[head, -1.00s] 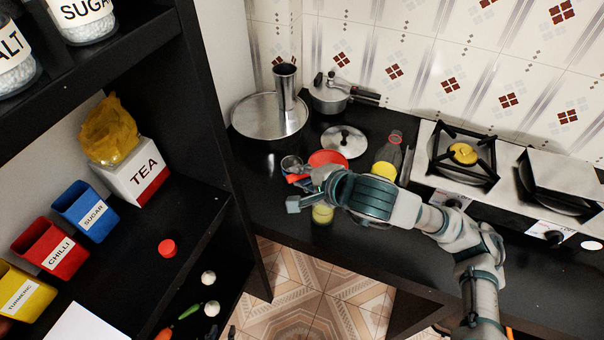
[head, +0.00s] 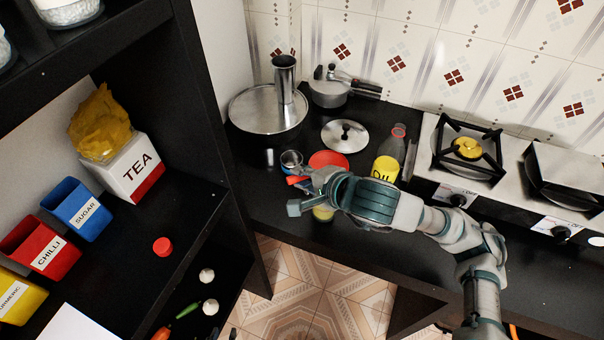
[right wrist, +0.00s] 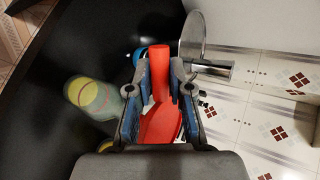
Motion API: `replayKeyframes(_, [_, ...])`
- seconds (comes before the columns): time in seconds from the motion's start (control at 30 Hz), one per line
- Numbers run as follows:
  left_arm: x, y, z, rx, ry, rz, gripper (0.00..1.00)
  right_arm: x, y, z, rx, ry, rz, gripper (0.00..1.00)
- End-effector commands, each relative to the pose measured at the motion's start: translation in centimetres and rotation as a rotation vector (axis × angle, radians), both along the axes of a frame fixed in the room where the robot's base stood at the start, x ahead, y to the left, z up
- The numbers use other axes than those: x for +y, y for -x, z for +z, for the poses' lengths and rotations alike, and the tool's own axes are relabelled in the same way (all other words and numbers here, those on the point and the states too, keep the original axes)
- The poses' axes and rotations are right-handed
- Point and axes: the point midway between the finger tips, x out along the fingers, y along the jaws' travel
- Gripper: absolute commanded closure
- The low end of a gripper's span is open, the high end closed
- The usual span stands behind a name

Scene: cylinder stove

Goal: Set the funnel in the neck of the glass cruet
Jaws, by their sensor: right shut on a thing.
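My right gripper (head: 304,197) is shut on the red funnel, whose narrow red part (right wrist: 158,72) sticks out between the fingers in the right wrist view. A little of the red also shows past the fingertips in the head view. The glass cruet (right wrist: 88,96), clear greenish with yellow contents, stands on the counter to the left of the fingers in the right wrist view. In the head view the cruet (head: 322,214) is mostly hidden under my right gripper. The funnel is apart from its neck. My left gripper is not in view.
I cannot tell whether the red piece belongs to the funnel. Steel pots (head: 268,112) stand behind; the stove (head: 424,160) is right.

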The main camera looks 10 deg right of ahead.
Motion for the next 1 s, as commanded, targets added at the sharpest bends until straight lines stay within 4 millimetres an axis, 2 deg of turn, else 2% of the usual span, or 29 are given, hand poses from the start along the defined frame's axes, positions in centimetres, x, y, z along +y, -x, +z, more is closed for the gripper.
replayKeyframes(0.43, [0.01,0.24,-1.21,0.012,0.000,0.000,0.60,-0.02,-0.02,-1.15,0.001,0.000,0.000,1.00])
replayKeyframes(0.47, [0.00,0.23,-1.15,0.011,0.000,0.000,0.60,-0.02,-0.01,-1.09,0.000,-0.001,-0.001,0.75])
replayKeyframes(0.57, [0.00,0.22,-1.07,0.011,0.000,0.000,0.60,-0.02,0.00,-1.00,-0.001,0.000,0.000,0.51])
replayKeyframes(0.87, [0.00,0.21,-1.07,0.011,0.000,0.000,0.60,-0.05,0.05,-0.96,0.000,0.000,0.000,0.51])
replayKeyframes(1.0, [0.00,0.22,-1.07,0.010,0.000,0.000,0.60,-0.57,0.94,-0.25,-0.003,-0.001,0.000,0.51])
